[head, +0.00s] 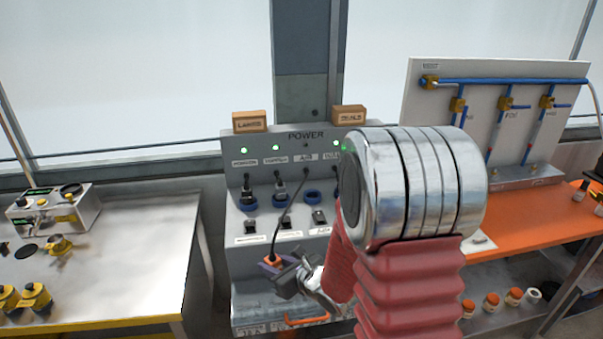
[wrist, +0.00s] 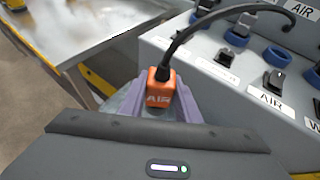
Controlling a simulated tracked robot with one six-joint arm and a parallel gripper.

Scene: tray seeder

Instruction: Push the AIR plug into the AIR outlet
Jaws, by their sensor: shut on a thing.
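The orange AIR plug (head: 270,262) with its black cable is held in front of the lower part of the power panel. In the wrist view, the orange plug (wrist: 160,95) reads AIR and sits between my gripper's purple jaws (wrist: 157,84). My gripper (head: 271,268) is shut on it, low and to the left of the AIR outlet. The AIR outlet (head: 313,197) is an empty blue ring under the AIR label. It also shows in the wrist view (wrist: 277,56), right of the plug and apart from it.
Switches (head: 319,216) line the panel below the outlets. My arm hides the panel's right side. A metal table (head: 120,250) stands left and an orange bench (head: 530,215) right.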

